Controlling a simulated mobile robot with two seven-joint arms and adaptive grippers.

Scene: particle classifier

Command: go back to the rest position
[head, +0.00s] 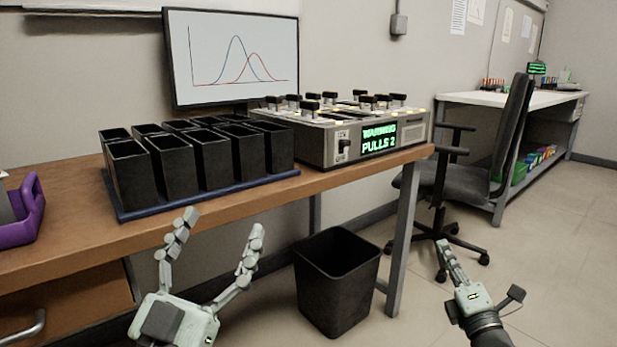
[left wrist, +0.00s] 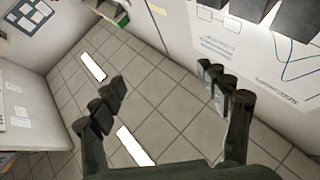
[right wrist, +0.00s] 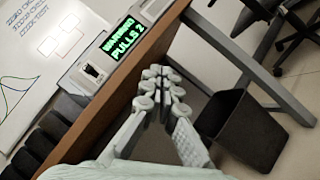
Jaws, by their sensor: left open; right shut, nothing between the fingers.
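My left gripper (head: 214,238) is open and empty in front of the desk's near edge, below the black bins. In the left wrist view its two fingers (left wrist: 170,100) stand wide apart with nothing between them. My right gripper (head: 450,258) is to the right of the desk, in front of the office chair, over the floor. In the right wrist view its fingertips (right wrist: 163,75) are together with nothing between them. Neither gripper touches the desk or anything on it in the views.
A waste bin (head: 335,295) and office chair (head: 450,180) stand on the floor. Open floor lies right.

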